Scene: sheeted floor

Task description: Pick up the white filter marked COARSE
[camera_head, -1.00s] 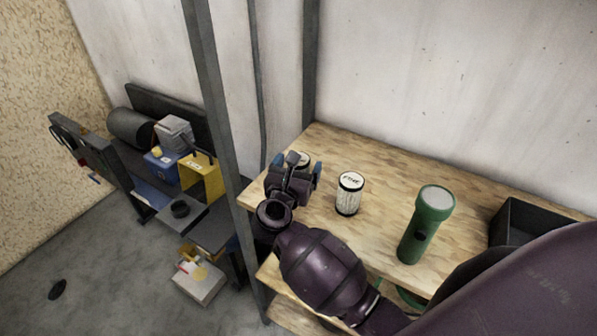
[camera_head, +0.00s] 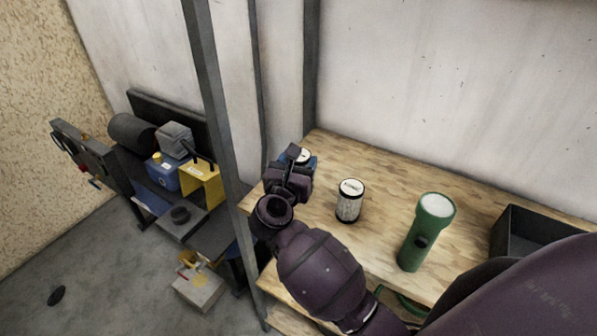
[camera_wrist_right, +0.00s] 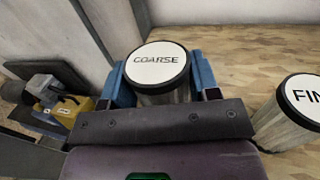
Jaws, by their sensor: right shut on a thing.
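The white filter marked COARSE (camera_wrist_right: 158,64) is between the blue fingers of my right gripper (camera_wrist_right: 160,80) in the right wrist view, its label facing up. The fingers press on both its sides. In the head view, my right gripper (camera_head: 292,170) is at the left end of the wooden shelf and hides most of the filter; only part of its white top (camera_head: 302,155) shows. I cannot tell whether the filter touches the shelf. A second white filter (camera_head: 350,201) stands upright to the right; in the wrist view its lid (camera_wrist_right: 305,98) begins with "FIN". My left gripper is not in view.
A green flashlight (camera_head: 427,232) stands on the wooden shelf (camera_head: 392,190), with a dark open bin (camera_head: 520,232) at the right. A grey post (camera_head: 215,110) rises by the shelf's left end. A cluttered bench with a blue container (camera_head: 162,172) is further left.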

